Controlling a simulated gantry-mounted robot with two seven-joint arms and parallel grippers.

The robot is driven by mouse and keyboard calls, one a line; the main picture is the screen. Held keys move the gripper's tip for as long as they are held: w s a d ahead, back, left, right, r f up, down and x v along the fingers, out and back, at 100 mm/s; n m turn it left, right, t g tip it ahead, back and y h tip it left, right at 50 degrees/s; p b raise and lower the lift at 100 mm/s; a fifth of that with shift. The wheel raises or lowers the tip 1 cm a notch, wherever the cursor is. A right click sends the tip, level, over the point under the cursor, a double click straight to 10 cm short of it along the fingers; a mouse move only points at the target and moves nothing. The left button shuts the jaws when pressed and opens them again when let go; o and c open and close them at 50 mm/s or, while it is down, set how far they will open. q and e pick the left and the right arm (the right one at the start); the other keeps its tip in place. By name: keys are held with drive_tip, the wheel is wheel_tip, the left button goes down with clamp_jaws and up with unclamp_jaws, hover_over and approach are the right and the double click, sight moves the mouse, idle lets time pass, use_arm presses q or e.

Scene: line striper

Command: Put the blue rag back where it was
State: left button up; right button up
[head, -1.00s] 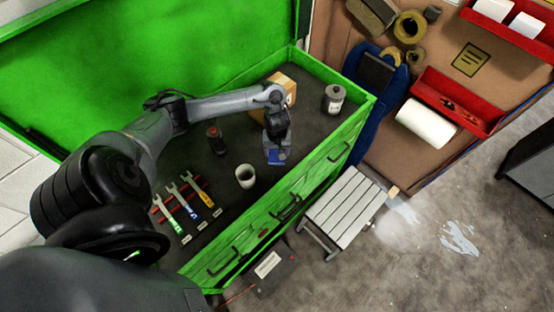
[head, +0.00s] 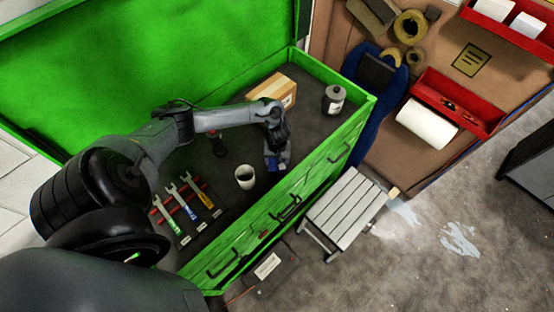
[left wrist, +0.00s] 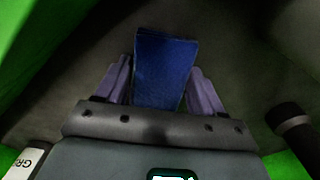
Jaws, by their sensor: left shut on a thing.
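The blue rag (left wrist: 166,68) is a folded, flat blue piece between the two fingers of my left gripper (left wrist: 161,82) in the left wrist view. The gripper is shut on it. In the head view my left gripper (head: 277,163) points down over the dark top of the green chest, right of the white cup (head: 245,177). Only small bits of blue show there, and the fingers hide the rest. I cannot tell whether the rag touches the surface. My right gripper is not in view.
On the green chest (head: 337,151) stand a cardboard box (head: 273,90), a grey can (head: 333,99), a dark bottle (head: 217,143) and several wrenches (head: 185,202) on a red rack. A slatted stool (head: 345,207) stands in front.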

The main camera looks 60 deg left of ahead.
sight(277, 161)
use_arm(q)
drive_tip(key=o, duration=1)
drive_tip(key=shift+f, duration=0.1)
wheel_tip(277, 161, up, 12)
drive_tip(key=p, duration=0.2)
drive_tip(key=shift+s, duration=0.1)
